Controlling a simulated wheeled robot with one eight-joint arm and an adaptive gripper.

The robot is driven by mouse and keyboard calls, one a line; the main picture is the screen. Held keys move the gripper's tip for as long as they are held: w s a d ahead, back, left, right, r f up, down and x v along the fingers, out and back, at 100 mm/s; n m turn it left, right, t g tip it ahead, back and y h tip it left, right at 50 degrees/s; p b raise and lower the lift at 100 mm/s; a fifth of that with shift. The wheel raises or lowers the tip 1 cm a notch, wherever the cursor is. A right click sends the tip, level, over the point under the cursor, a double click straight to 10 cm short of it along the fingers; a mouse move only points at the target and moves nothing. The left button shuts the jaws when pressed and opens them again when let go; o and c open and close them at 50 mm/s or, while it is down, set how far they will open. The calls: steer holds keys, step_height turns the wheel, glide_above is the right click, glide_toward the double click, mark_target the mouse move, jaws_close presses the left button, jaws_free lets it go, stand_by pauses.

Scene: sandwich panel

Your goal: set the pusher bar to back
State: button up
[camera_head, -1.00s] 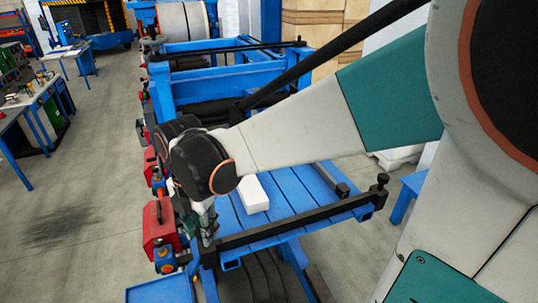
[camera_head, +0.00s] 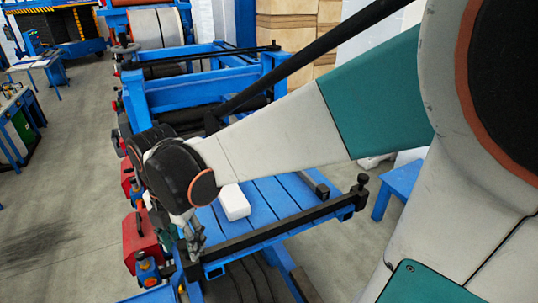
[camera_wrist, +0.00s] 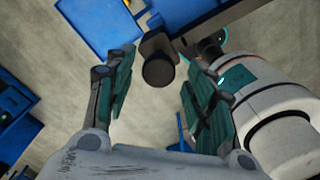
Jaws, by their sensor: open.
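The pusher bar is a long black bar (camera_head: 285,222) lying across the near edge of the blue slatted table, with an upright knob at its right end (camera_head: 363,180). My gripper (camera_head: 193,240) is over the bar's left end, pointing down. In the wrist view, my open gripper (camera_wrist: 160,62) has its two green-padded fingers on either side of a round dark knob (camera_wrist: 159,71). The bar runs from there to the upper right. The knob looks unheld, with gaps on both sides. Its depth relative to the fingertips is unclear. My arm hides part of the table's left side.
A white block (camera_head: 234,202) lies on the blue table (camera_head: 268,195). A red box (camera_head: 139,240) and a blue-and-orange fitting (camera_head: 148,271) stand close left of my gripper. Blue frames with rollers extend behind. Grey floor is open at the left.

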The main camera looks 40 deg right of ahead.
step_height(320, 180, up, 12)
steer(key=shift+s+f, duration=0.15)
steer(key=shift+f, duration=0.1)
stand_by(0.3)
